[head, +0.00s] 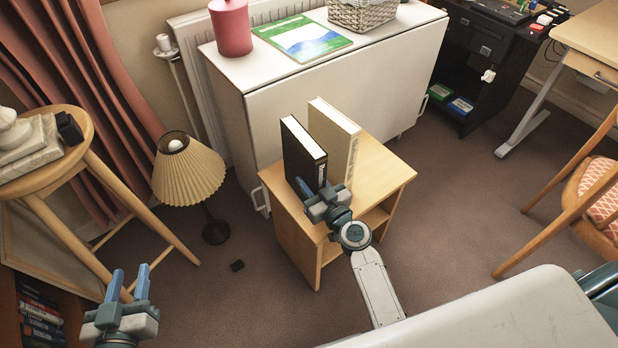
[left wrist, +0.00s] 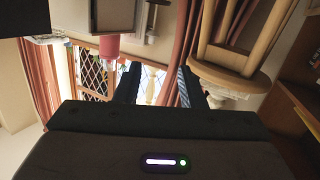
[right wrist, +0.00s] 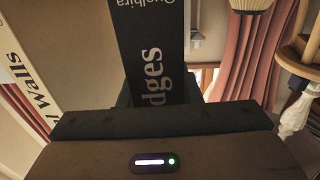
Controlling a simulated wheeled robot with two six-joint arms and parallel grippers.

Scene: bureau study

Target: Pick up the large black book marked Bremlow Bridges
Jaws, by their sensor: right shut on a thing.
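The large black book (head: 303,154) stands upright on the small wooden side table (head: 385,170). In the right wrist view the black book (right wrist: 152,50) fills the space between the fingers, and the letters "dges" show on its spine. My right gripper (head: 320,190) is shut on the lower part of the spine. Whether the book's base touches the table top is hidden by the gripper. My left gripper (head: 130,284) is open and empty, low at the left, far from the book. Its spread fingers also show in the left wrist view (left wrist: 158,88).
A cream book (head: 336,140) stands just right of the black one, marked "Walls" in the right wrist view. A white cabinet (head: 330,88) is behind the table. A pleated lamp (head: 188,170) and a round stool (head: 75,135) stand left. Carpet is free right of the table.

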